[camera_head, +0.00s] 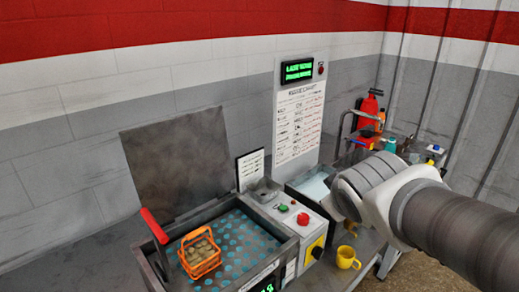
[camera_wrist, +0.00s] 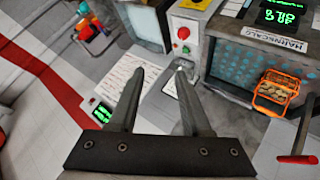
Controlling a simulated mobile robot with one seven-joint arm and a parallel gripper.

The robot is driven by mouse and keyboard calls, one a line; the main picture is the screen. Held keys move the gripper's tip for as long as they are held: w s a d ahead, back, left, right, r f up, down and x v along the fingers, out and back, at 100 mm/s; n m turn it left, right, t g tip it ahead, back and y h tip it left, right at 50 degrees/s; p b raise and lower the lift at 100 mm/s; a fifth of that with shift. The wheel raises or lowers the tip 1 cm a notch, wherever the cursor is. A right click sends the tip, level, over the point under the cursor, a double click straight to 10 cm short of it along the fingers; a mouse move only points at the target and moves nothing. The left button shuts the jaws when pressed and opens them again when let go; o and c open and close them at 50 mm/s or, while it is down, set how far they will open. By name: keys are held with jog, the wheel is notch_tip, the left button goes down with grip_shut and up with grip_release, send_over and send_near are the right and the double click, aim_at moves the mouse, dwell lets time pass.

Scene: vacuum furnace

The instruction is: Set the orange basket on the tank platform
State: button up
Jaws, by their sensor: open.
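The orange basket (camera_head: 207,267) sits inside the open-lidded tank at the left, on the blue-dotted platform (camera_head: 238,235), with several brownish round pieces in it. Its handle stands up. In the wrist view the orange basket (camera_wrist: 291,97) is at the right edge, well apart from my fingers. My gripper (camera_wrist: 159,72) is open and empty. In the head view my arm comes in from the right, its end above the area right of the control panel; the fingertips are mostly hidden there.
The raised grey lid (camera_head: 180,165) stands behind the tank. A red-handled lever (camera_head: 155,226) is at its left. A control panel (camera_head: 300,220) with red and green buttons, a pale basin (camera_head: 312,187) and a yellow mug (camera_head: 347,258) are to the right. A red extinguisher (camera_head: 369,108) stands farther back.

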jog(key=s+a+f+m+g+y, duration=0.1)
jog(key=s+a+m+g, duration=0.1)
jog(key=s, duration=0.4)
jog(key=s+a+f+m+g+y, duration=0.1)
jog(key=s+a+f+m+g, duration=0.1)
jog(key=s, duration=0.4)
jog(key=shift+s+a+m, duration=0.2)
jog(key=shift+a+m, duration=0.05)
jog(key=shift+m, duration=0.65)
jog(key=shift+a, duration=0.1)
